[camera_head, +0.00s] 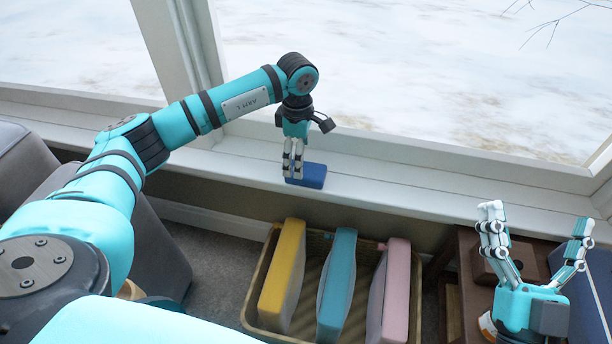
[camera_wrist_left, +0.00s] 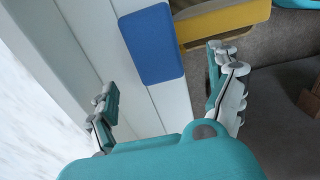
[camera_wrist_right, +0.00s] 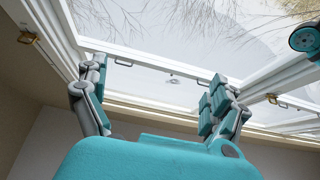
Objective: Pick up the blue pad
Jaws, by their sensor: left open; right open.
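The blue pad (camera_head: 314,177) lies flat on the white window sill in the head view. It also shows in the left wrist view (camera_wrist_left: 152,45), ahead of the fingers and between their lines. My left gripper (camera_head: 293,172) is at the pad's left end in the head view and hides part of it. In the left wrist view my left gripper (camera_wrist_left: 168,90) has its fingers spread, with nothing between them. I cannot tell whether a finger touches the pad. My right gripper (camera_head: 538,222) is open and empty at the lower right, pointing up; its spread fingers also show in the right wrist view (camera_wrist_right: 155,95).
A wicker basket (camera_head: 262,322) below the sill holds a yellow (camera_head: 282,268), a teal (camera_head: 337,285) and a pink (camera_head: 396,290) upright item. A brown wooden stand (camera_head: 466,270) is right of it. The window sill (camera_head: 400,196) is clear right of the pad. Grey seating (camera_head: 160,240) is at left.

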